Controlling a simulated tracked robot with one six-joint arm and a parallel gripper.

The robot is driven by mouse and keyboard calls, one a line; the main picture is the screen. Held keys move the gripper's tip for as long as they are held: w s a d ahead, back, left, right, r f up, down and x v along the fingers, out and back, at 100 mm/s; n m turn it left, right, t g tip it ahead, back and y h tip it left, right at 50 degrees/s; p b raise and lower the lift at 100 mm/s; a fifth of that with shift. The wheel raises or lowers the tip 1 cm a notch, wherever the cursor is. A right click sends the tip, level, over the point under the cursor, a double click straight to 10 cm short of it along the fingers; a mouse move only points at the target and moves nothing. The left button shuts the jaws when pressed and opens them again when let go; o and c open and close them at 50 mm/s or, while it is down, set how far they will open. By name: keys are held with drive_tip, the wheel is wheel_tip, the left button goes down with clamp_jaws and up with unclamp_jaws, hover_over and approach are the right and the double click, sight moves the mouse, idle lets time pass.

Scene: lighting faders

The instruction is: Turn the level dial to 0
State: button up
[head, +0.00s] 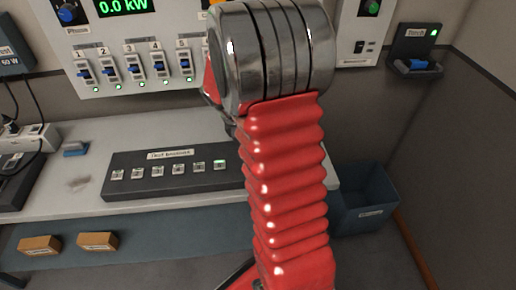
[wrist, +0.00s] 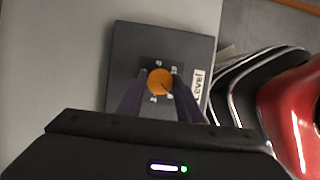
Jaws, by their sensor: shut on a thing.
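The level dial (wrist: 157,79) is a round orange knob on a dark grey box (wrist: 125,42) in the wrist view. A white tag reading LEVEL sits at the box's right edge. Small white marks surround the knob, too small to read surely. A faint dark line on the knob seems to point to the lower right. My gripper (wrist: 159,77) has one dark finger on each side of the knob and is shut on it. In the head view my red arm hides the dial and gripper.
A panel with numbered sliders (head: 135,71) and a 0.0 kW display hangs on the wall. A dark button strip (head: 125,190) lies on the grey bench (head: 100,131). A blue bin (head: 366,190) stands right of the bench. A dock (head: 413,66) is at upper right.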

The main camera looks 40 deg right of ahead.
drive_tip(key=shift+s+a+f, duration=0.1)
drive_tip(key=shift+s, duration=0.05)
drive_tip(key=o, duration=0.8)
drive_tip(key=shift+c, duration=0.2)
drive_tip(key=shift+o, duration=1.4)
drive_tip(key=v, duration=1.4)
